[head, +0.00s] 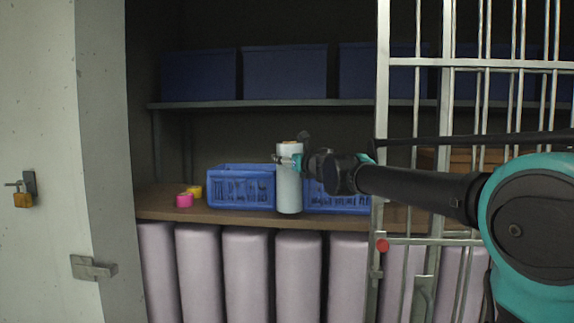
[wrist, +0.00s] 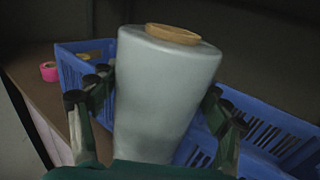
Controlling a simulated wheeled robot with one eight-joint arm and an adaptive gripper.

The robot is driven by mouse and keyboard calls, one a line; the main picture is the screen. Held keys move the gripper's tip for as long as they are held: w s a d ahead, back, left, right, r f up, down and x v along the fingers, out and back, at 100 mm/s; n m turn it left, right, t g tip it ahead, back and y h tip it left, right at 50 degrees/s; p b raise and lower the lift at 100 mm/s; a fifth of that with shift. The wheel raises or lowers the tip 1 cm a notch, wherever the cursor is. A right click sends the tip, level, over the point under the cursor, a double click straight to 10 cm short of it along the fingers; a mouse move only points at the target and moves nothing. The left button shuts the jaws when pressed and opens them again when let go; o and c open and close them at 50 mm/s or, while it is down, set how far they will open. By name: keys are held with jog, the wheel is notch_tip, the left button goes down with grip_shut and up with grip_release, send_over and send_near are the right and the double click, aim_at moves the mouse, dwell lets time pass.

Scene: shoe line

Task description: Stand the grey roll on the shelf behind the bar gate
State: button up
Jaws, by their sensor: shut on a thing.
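The grey roll (head: 289,182) is upright, with a tan core showing at its top, in front of the blue baskets. In the wrist view the roll (wrist: 165,95) fills the middle, between the two fingers. My gripper (head: 290,162) is shut on the upper part of the roll. The wooden shelf (head: 160,206) lies behind and below it. I cannot tell whether the roll's base touches the shelf. The bar gate (head: 383,90) stands at the right, and my arm passes across it.
Blue baskets (head: 240,188) stand behind the roll on both sides. Pink tape (head: 184,201) and yellow tape (head: 194,191) lie at the shelf's left, with bare wood around them. Dark blue bins (head: 285,73) fill the upper shelf. Large pale rolls (head: 247,275) stand below.

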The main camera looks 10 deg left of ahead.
jog(key=shift+w+a+f, duration=0.3)
jog(key=shift+w+f, duration=0.2)
jog(key=shift+w+a+f, duration=0.3)
jog(key=shift+w+f, duration=0.2)
jog(key=shift+f, duration=0.1)
jog(key=o, duration=1.9)
jog(key=v, duration=1.2)
